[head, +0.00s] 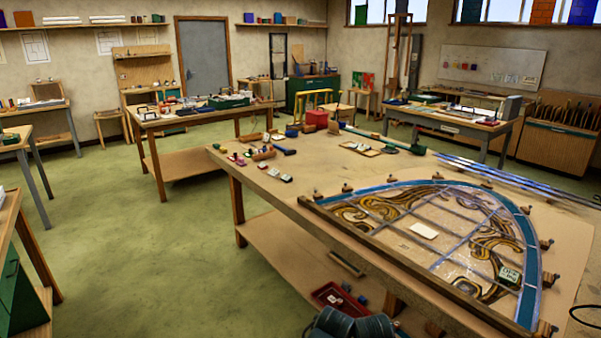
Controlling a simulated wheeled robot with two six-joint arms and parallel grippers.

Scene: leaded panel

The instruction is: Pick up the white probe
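I cannot pick out a white probe for certain in the head view. A small flat white piece (424,230) lies on the leaded panel (530,262), but I cannot tell what it is. The panel is arched, with a blue border and amber scrollwork, and lies flat on the large near workbench (300,214). Small pale items (280,175) lie near the bench's far left corner, too small to identify. Neither of my grippers is in view.
A hammer (284,150) and red box (317,118) are farther back. Green floor (130,240) is open at left.

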